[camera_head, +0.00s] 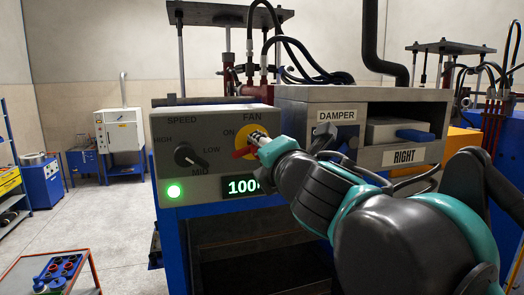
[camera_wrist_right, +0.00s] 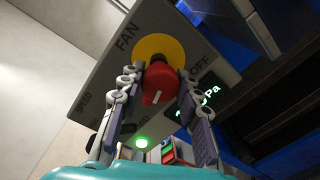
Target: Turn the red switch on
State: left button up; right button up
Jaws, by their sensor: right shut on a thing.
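The red switch (camera_head: 241,152) sits on a yellow round plate (camera_head: 257,131) under the FAN label on the grey control panel. The ON label (camera_head: 229,133) is to its left; OFF (camera_wrist_right: 200,65) shows in the wrist view. In the wrist view the red knob (camera_wrist_right: 160,85) lies between the two fingers of my right gripper (camera_wrist_right: 158,92), which is shut on it. A white mark on the knob faces down in that view; I cannot tell its exact setting. In the head view my right gripper (camera_head: 263,143) covers part of the switch. My left gripper is not in view.
A black SPEED knob (camera_head: 188,157) and a lit green lamp (camera_head: 174,190) are left on the panel. A partly hidden green display (camera_head: 240,187) sits below the switch. A DAMPER box (camera_head: 337,115) and RIGHT drawer (camera_head: 403,157) stand to the right. A tool cart (camera_head: 50,275) is at lower left.

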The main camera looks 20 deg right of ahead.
jog(key=shift+m, duration=1.7)
jog(key=o, duration=1.2)
jog(key=shift+c, duration=0.2)
jog(key=s, duration=1.2)
jog(key=shift+d+r, duration=0.2)
jog(key=shift+d, duration=0.05)
